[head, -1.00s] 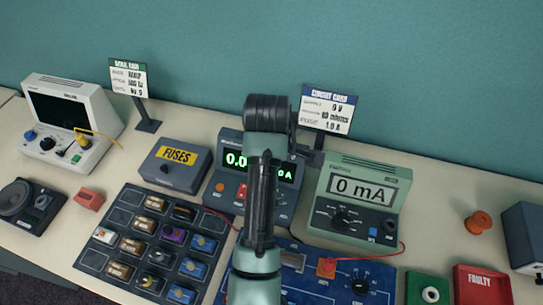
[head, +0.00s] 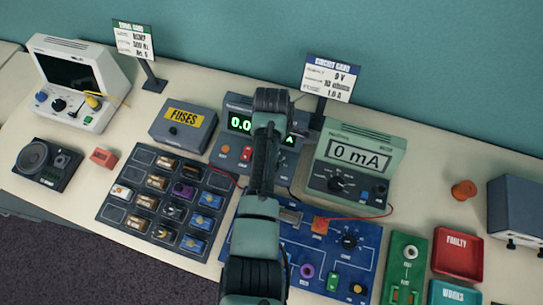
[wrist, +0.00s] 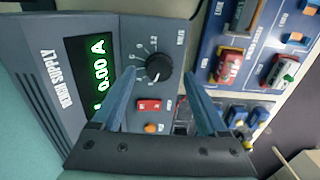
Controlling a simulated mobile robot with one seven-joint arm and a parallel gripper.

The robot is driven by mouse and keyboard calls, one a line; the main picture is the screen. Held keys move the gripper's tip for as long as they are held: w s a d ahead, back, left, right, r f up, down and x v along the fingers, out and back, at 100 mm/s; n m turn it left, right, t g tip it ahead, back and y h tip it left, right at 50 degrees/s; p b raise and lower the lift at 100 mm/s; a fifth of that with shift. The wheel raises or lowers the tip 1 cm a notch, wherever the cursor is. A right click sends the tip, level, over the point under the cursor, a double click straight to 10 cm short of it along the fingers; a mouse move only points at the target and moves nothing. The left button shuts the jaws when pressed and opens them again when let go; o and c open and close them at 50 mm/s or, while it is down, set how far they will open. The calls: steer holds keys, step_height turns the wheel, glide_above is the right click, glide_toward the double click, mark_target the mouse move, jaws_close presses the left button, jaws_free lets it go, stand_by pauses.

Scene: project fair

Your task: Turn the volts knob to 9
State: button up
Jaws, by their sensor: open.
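The bench supply (head: 232,155) stands mid-table in the head view, partly hidden by my arm. It fills the left of the wrist view (wrist: 45,50). Its green display (wrist: 98,75) reads 0.00 A there; the volts part is cut off by my finger. The black round knob (wrist: 159,68) has a printed scale around it. My gripper (wrist: 159,74) is open and empty, with its blue fingertips on either side of the knob in the picture. I cannot tell whether they touch it. The knob's pointer setting is unclear. In the head view my arm hides the knob.
A red switch (wrist: 149,105) and an orange button (wrist: 151,128) sit close to the knob. A circuit card (head: 331,79) stands behind the supply. A green meter (head: 352,165) reading 0 mA is at right, and a blue board (head: 345,265) lies in front.

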steer(key=shift+f, duration=1.35)
jaws_close()
